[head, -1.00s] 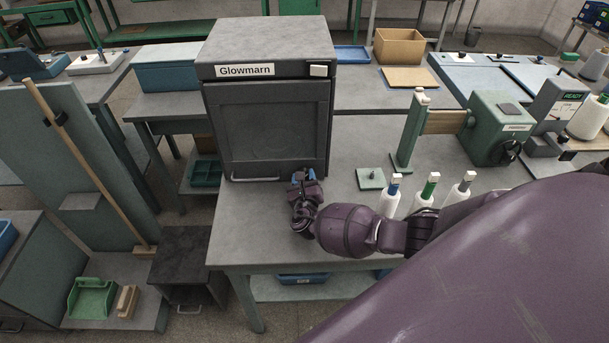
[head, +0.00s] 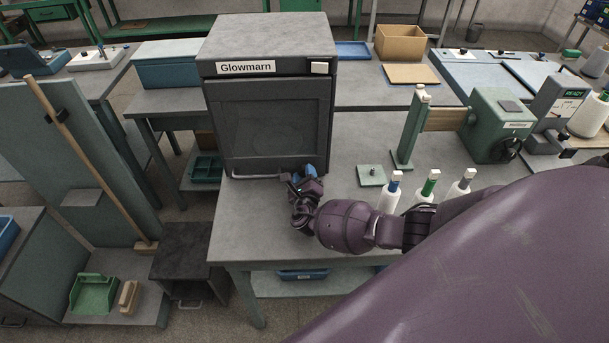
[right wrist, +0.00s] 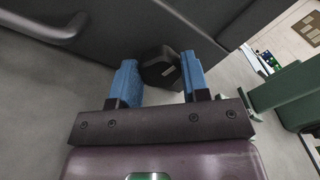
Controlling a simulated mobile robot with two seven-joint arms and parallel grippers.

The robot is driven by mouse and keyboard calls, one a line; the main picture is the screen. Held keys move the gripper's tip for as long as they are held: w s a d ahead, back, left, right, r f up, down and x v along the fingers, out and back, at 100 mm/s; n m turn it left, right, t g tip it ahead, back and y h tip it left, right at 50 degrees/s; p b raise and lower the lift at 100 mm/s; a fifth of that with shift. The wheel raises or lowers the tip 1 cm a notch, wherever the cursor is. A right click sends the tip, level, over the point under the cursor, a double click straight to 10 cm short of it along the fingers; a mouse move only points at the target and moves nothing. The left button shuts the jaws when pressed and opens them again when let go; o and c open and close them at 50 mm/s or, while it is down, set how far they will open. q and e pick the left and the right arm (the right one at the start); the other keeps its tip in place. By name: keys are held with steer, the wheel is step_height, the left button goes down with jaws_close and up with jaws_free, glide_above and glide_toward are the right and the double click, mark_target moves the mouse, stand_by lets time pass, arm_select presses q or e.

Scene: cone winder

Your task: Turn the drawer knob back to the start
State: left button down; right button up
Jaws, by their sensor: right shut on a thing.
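The drawer knob (right wrist: 158,70) is black with a pale mark on its right side. It sits low on the front of the dark grey Glowmarn cabinet (head: 267,125). In the right wrist view it is between the two blue fingers of my right gripper (right wrist: 158,84), which is shut on it. In the head view my right gripper (head: 303,174) is at the cabinet's lower right corner and hides the knob. The cabinet's front is closed, with a bar handle (head: 250,177) at its lower edge. My left gripper is not in view.
The grey table (head: 245,225) is clear in front of the cabinet. To the right stand a small green plate (head: 371,176), several white cones (head: 390,200) with coloured tops, and a green winder (head: 495,125). A broom (head: 95,170) leans at the left.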

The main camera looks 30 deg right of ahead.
steer(key=o, duration=0.9)
steer(key=v, duration=1)
steer(key=shift+s+a, duration=0.2)
steer(key=shift+s, duration=0.15)
